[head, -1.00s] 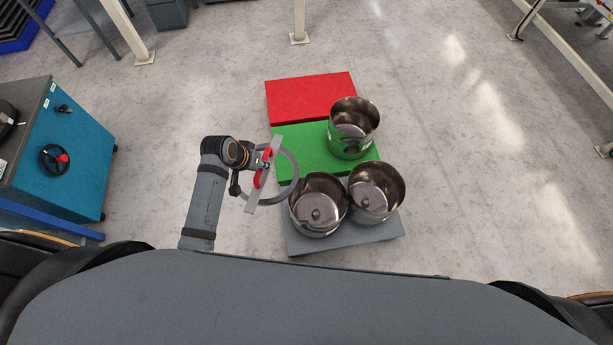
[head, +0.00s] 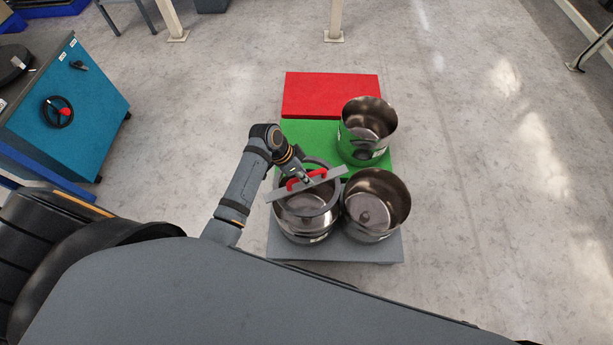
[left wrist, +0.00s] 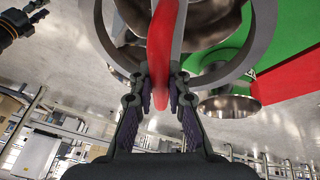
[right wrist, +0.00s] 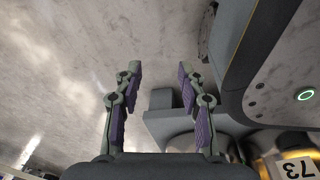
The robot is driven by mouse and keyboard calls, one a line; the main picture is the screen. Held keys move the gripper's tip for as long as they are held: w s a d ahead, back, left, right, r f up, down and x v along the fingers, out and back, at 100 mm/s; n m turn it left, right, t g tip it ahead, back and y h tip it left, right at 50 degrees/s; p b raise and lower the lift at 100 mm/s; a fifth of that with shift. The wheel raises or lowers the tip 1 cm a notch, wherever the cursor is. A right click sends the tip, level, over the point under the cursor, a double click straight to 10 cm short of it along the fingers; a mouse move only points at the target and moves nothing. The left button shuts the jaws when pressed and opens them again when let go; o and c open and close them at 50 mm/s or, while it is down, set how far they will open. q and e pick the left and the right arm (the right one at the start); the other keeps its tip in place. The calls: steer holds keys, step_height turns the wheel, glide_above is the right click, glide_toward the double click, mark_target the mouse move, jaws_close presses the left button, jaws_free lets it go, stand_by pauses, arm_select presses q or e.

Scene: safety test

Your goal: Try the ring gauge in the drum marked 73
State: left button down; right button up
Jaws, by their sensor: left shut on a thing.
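The ring gauge (head: 330,177) is a grey ring with a flat bar and a red handle. My left gripper (head: 301,179) is shut on the red handle, also seen in the left wrist view (left wrist: 160,55). The ring overlaps the mouth of the near left steel drum (head: 306,232); I cannot tell whether it touches the rim. A second drum (head: 385,225) stands right beside it, and a third (head: 365,150) stands behind. In the right wrist view a label reading 73 (right wrist: 298,168) shows upside down; I cannot match it to a drum in the head view. My right gripper (right wrist: 158,80) is open and empty.
The near drums stand on a grey mat (head: 390,250), the far one on a green mat (head: 300,135). A red mat (head: 330,95) lies behind. A teal cabinet (head: 95,120) with a handwheel stands at the left. The floor on the right is clear.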

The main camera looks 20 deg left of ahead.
mark_target(302, 184)
arm_select(q)
steer(key=shift+r, duration=0.1)
steer(key=r+p, duration=0.1)
steer(key=p, duration=0.7)
steer(key=shift+w+p, duration=0.1)
steer(key=shift+p, duration=0.2)
steer(key=shift+f+p, duration=0.3)
steer(key=shift+f, duration=0.1)
arm_select(e)
steer(key=s+r, duration=0.4)
steer(key=r, duration=0.4)
arm_select(q)
steer(key=shift+f+b, duration=2.7)
steer(key=shift+b, duration=0.15)
steer(key=shift+f+b, duration=1)
steer(key=shift+f, duration=0.4)
steer(key=shift+f+b, duration=0.5)
steer(key=shift+f, duration=0.3)
arm_select(e)
step_height(302, 184, down, 8)
steer(key=w, duration=0.2)
steer(key=shift+w+d, duration=0.2)
steer(key=shift+w, duration=0.1)
steer(key=shift+w, duration=0.1)
